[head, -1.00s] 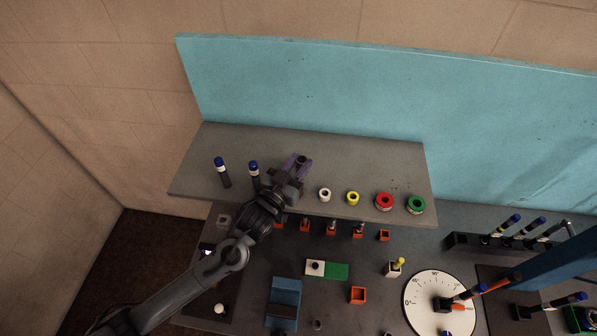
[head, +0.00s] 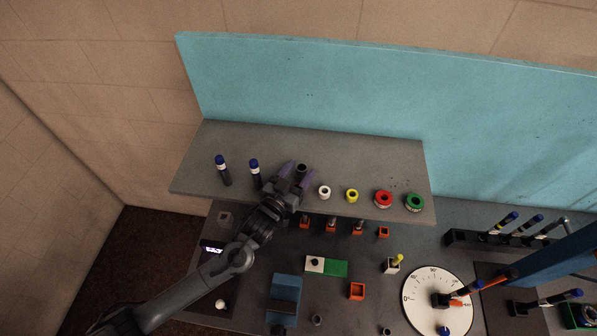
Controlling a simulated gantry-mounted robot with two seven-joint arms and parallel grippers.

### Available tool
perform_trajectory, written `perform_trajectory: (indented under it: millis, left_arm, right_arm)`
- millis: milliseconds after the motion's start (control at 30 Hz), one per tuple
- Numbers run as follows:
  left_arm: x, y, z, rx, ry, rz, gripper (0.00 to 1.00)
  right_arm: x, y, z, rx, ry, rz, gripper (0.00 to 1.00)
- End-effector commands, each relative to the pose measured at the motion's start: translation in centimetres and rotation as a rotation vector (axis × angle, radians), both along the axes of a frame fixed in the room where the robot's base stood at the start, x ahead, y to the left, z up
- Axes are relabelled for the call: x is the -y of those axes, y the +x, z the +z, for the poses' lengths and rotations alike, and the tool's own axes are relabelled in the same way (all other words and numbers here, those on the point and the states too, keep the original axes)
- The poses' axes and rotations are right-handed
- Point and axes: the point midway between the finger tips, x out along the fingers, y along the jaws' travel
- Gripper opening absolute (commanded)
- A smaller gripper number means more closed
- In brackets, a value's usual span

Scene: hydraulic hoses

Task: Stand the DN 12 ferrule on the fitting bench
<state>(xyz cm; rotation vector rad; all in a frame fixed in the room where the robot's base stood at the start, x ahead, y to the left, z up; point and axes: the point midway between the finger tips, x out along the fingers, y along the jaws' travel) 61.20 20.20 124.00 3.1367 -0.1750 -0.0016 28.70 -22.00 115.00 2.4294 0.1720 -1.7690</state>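My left gripper (head: 298,172) is over the grey raised shelf (head: 380,158), with its purple fingers spread. A small dark ring-like piece (head: 301,167) shows between the fingers; contact with them cannot be made out. To its right stand a white ferrule (head: 324,192), a yellow ferrule (head: 351,195), a red ferrule (head: 383,198) and a green ferrule (head: 415,202). No size marks are legible, so I cannot tell which is DN 12. Below is the dark grey bench (head: 340,295). My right gripper is not in view.
Two blue-capped hoses (head: 222,170) stand left on the shelf. A hose rack (head: 470,240) is at right.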

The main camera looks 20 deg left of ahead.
Motion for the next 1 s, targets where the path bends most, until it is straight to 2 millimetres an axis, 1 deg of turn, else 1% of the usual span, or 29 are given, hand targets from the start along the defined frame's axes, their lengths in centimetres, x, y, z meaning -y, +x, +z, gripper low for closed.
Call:
perform_trajectory:
  millis: [267,367,467,567,800,1000]
  left_arm:
    - [0.0,0.0,0.1,0.0,0.0,0.0,0.57]
    - [0.0,0.0,0.5,0.001,0.001,0.0,0.57]
    - [-0.1,-1.0,0.1,0.0,0.0,-0.001,0.57]
    - [-0.3,-2.4,0.1,-0.001,0.001,-0.001,0.57]
    - [-0.8,-6.9,0.0,-0.003,0.001,-0.001,0.57]
    - [-1.1,-10.0,0.1,-0.002,0.001,0.0,0.57]
  right_arm:
    - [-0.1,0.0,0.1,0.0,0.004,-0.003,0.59]
    - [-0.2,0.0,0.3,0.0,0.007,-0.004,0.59]
    - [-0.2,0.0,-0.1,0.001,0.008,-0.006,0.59]
    - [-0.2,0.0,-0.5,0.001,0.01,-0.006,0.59]
    - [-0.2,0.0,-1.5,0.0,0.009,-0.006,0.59]
    - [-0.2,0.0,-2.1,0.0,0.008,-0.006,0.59]
